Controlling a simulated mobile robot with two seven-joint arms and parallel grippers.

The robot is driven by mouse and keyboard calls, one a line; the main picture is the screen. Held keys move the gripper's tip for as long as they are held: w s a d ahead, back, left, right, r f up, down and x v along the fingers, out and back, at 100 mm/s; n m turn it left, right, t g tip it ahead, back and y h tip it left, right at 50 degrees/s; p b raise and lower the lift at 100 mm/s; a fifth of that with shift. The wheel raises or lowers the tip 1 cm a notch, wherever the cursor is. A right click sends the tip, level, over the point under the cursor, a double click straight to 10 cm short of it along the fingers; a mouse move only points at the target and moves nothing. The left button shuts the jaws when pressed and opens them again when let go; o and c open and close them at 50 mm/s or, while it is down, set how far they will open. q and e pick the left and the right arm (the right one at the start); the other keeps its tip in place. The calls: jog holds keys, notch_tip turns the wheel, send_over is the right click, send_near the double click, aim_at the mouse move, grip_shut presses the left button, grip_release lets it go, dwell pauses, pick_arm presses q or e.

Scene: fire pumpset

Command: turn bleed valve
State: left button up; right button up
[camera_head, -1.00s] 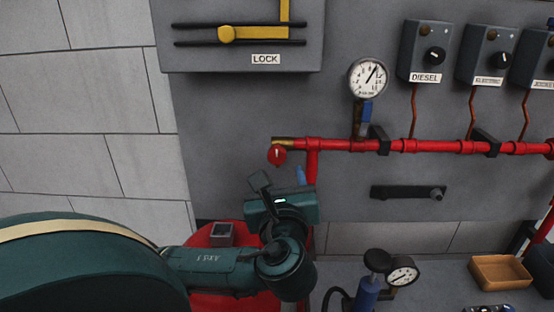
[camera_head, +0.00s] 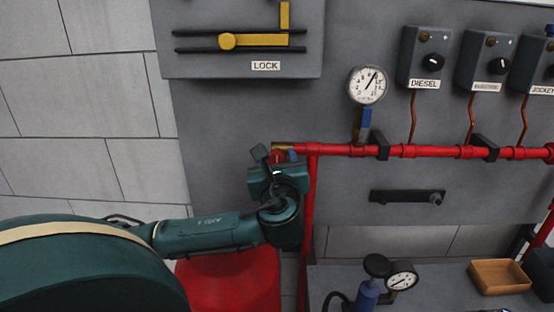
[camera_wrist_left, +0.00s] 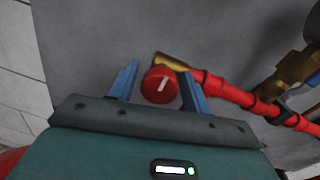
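The bleed valve is a round red knob (camera_wrist_left: 160,85) with a white mark, at the brass end (camera_wrist_left: 170,61) of the red pipe. In the left wrist view it sits between the two blue fingers of my left gripper (camera_wrist_left: 158,84). The fingers are apart, with a small gap visible on the left side of the knob and the right finger close to it. In the head view my left gripper (camera_head: 277,157) is up at the pipe's left end and hides most of the knob. My right gripper is not in view.
The red pipe (camera_head: 420,151) runs right along the grey panel, with a pressure gauge (camera_head: 367,85) above it. Control boxes (camera_head: 424,57) hang at upper right. A black bar handle (camera_head: 407,196) is below the pipe. A red cylinder (camera_head: 230,283) stands under my left arm.

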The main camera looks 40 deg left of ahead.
pick_arm(q)
jog(key=c, duration=0.8)
jog(key=shift+o, duration=0.2)
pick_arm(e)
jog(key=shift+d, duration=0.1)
pick_arm(q)
jog(key=shift+n, duration=0.8)
jog(key=shift+n+p, duration=0.55)
jog(key=shift+n, duration=0.65)
jog(key=n, duration=0.4)
jog(key=shift+f+h, duration=0.1)
jog(key=shift+h, duration=0.3)
jog(key=n, duration=0.4)
jog(key=shift+f+n+p, duration=0.1)
jog(key=shift+n+p, duration=0.25)
jog(key=shift+n, duration=0.05)
jog(key=shift+n+h, duration=0.3)
jog(key=shift+n, duration=1.4)
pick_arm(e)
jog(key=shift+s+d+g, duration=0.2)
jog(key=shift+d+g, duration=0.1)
